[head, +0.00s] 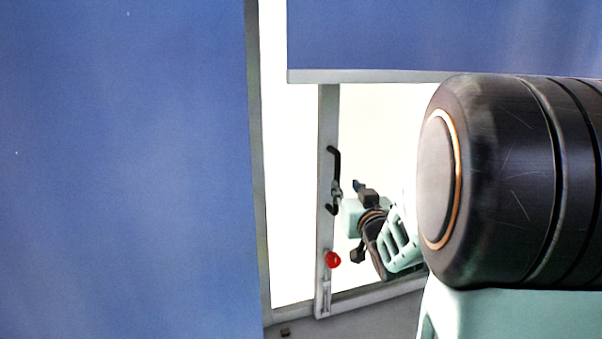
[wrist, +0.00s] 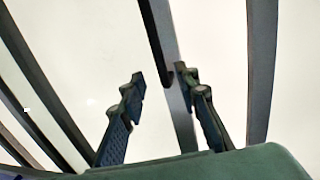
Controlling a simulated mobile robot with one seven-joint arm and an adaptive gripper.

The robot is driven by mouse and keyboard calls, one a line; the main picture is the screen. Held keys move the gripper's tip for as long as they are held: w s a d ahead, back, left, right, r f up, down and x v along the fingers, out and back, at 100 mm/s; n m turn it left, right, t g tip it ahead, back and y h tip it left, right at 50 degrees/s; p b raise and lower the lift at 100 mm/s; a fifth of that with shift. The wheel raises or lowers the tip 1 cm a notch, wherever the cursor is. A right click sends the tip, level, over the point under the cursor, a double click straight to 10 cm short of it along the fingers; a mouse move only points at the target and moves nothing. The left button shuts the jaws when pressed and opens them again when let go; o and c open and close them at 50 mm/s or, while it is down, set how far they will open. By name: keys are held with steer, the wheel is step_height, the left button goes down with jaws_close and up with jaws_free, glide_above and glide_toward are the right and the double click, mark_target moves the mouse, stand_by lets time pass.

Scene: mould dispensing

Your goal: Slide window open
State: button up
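The window shows a grey upright sash bar (head: 326,230) with bright white on both sides. A black bent handle (head: 333,165) is fixed to this bar. My gripper (head: 356,221) is just right of the handle, tilted, with its fingers toward the bar. In the wrist view my gripper (wrist: 162,80) is open, with two dark fingers apart. I cannot tell whether either finger touches the handle.
A red knob (head: 332,259) sits low on the sash bar, below the handle. A large blue panel (head: 120,170) fills the left, and another blue panel (head: 440,35) hangs across the top right. A grey sill (head: 350,323) runs below the window.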

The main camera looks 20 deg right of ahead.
mark_target(338, 174)
steer(key=w, duration=0.3)
steer(key=w+d+p, duration=0.1)
steer(key=w, duration=0.3)
steer(key=w+p, duration=0.1)
steer(key=w, duration=0.2)
steer(key=shift+w+d, duration=0.3)
steer(key=shift+d, duration=0.1)
jaws_close()
